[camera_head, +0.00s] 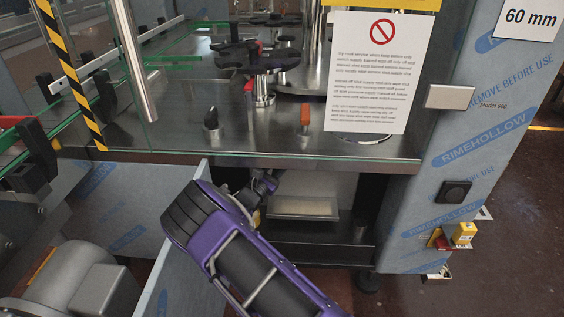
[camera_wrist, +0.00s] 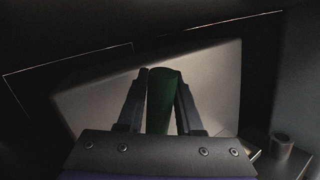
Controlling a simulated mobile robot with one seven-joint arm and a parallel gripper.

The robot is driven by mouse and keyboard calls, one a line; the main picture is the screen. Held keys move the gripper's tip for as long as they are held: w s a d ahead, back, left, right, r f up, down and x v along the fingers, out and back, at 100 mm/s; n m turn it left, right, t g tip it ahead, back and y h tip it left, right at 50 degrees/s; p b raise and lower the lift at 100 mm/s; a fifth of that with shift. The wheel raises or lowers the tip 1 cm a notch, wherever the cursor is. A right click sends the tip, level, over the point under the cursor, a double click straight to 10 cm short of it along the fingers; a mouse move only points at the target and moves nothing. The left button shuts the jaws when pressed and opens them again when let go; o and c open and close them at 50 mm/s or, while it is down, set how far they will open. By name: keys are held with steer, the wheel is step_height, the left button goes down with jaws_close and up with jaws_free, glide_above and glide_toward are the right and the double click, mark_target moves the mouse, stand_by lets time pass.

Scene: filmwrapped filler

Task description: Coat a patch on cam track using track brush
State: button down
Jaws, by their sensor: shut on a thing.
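My purple arm reaches into the open bay under the steel deck, and my gripper (camera_head: 266,184) is small and partly hidden there in the head view. In the wrist view my gripper (camera_wrist: 162,76) is shut on a dark green cylinder (camera_wrist: 162,105), which looks like the handle of the track brush. The brush's bristle end does not show. A pale flat plate (camera_wrist: 215,85) lies beyond the fingers. A pale panel (camera_head: 303,207) shows in the bay in the head view. I cannot tell which surface is the cam track, or whether the brush touches anything.
The steel deck (camera_head: 290,143) with its glass guard overhangs the bay. A film-wrapped cabinet side (camera_head: 462,150) stands to the right and an open wrapped panel (camera_head: 130,215) to the left. A motor (camera_head: 75,280) is at lower left. A small cup-like object (camera_wrist: 282,142) is right in the wrist view.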

steer(key=f+b, duration=0.3)
steer(key=f, duration=0.1)
steer(key=shift+w+a, duration=0.1)
steer(key=shift+a, duration=0.2)
